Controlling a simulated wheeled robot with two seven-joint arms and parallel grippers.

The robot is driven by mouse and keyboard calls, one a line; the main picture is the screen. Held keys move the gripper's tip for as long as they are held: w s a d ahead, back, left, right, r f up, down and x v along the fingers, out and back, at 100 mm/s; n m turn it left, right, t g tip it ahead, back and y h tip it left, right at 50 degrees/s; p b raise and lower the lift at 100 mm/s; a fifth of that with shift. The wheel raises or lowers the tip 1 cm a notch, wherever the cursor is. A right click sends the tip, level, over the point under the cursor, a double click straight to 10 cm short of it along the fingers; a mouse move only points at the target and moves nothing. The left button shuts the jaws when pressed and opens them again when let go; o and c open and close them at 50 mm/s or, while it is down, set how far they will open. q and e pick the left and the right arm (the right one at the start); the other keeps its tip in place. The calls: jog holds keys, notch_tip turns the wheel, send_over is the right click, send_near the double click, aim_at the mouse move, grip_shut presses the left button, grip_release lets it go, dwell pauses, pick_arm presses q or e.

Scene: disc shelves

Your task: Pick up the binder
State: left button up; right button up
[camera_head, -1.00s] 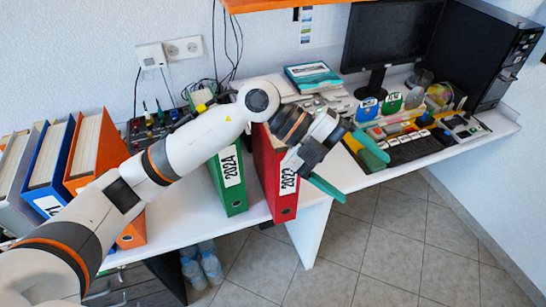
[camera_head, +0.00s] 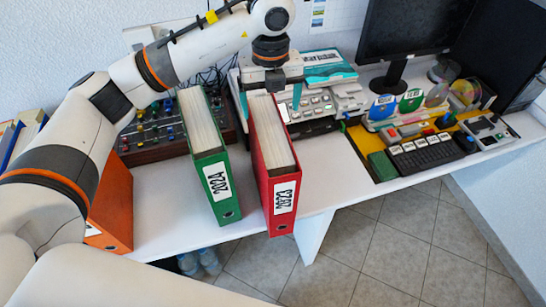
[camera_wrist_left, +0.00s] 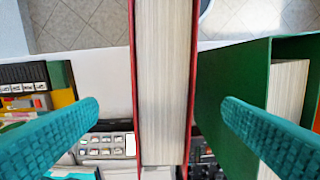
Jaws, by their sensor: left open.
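A red binder (camera_head: 277,185) stands upright at the table's front edge, its labelled spine facing forward. A green binder (camera_head: 217,182) labelled 2024 stands just left of it. My left gripper (camera_head: 268,92) is over the back of the red binder, pointing down. In the left wrist view, its open teal fingers (camera_wrist_left: 160,112) lie on either side of the red binder (camera_wrist_left: 163,70), with gaps showing on both sides. The green binder (camera_wrist_left: 232,85) is close to the right finger there and partly behind it. My right gripper is not in view.
An orange binder (camera_head: 112,205) stands at the left, partly behind my arm. A mixer-like device (camera_head: 155,130) sits behind the binders. A calculator-like machine (camera_head: 315,103), monitor (camera_head: 408,30) and black keypad (camera_head: 432,155) are to the right. The table between the orange and green binders is clear.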

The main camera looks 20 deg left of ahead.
aim_at(270, 126)
pick_arm(q)
jog(key=f, duration=0.1)
jog(key=f+p, duration=0.1)
jog(key=f, duration=0.1)
jog(key=shift+s+f, duration=0.25)
jog(key=shift+s, duration=0.15)
jog(key=shift+w+f, duration=0.15)
jog(key=shift+f, duration=0.15)
notch_tip(270, 126, down, 4)
jog(key=shift+a+f+p, duration=0.1)
jog(key=shift+a+p, duration=0.05)
jog(key=shift+p, duration=1.1)
jog(key=shift+f, duration=0.55)
jog(key=shift+c, duration=0.2)
jog(key=c, duration=1.8)
jog(key=shift+w+r, duration=0.1)
grip_shut()
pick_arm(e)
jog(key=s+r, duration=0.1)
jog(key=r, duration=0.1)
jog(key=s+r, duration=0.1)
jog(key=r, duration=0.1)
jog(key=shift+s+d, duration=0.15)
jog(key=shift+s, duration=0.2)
